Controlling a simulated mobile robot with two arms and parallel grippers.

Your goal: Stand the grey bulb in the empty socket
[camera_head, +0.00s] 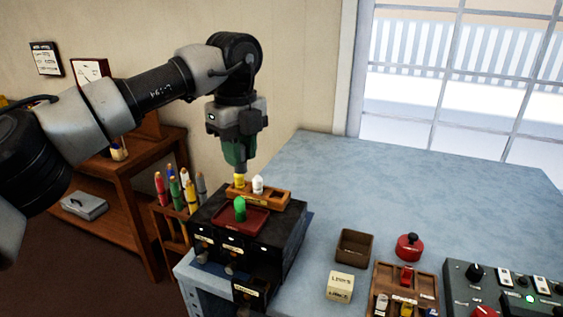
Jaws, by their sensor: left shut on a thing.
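My left gripper (239,170) points straight down over the left end of a small wooden rack (272,199). It is shut on a yellow bulb (239,181), whose lower part is at the rack; I cannot tell whether it is seated or just above it. A pale white-grey bulb (257,184) stands upright in the rack just to the right, apart from the gripper. It is the nearest to grey that I see. A green bulb (240,208) stands on a red tray (258,222) in front of the rack. An empty socket cannot be made out clearly. My right gripper is out of view.
The rack and tray sit on a black lever box (283,233) at the blue table's (400,190) left corner. Colored handles (180,190) stand in a side holder. A brown bin (355,247), cream box (340,286) and control panel (500,292) lie right. The table's back is clear.

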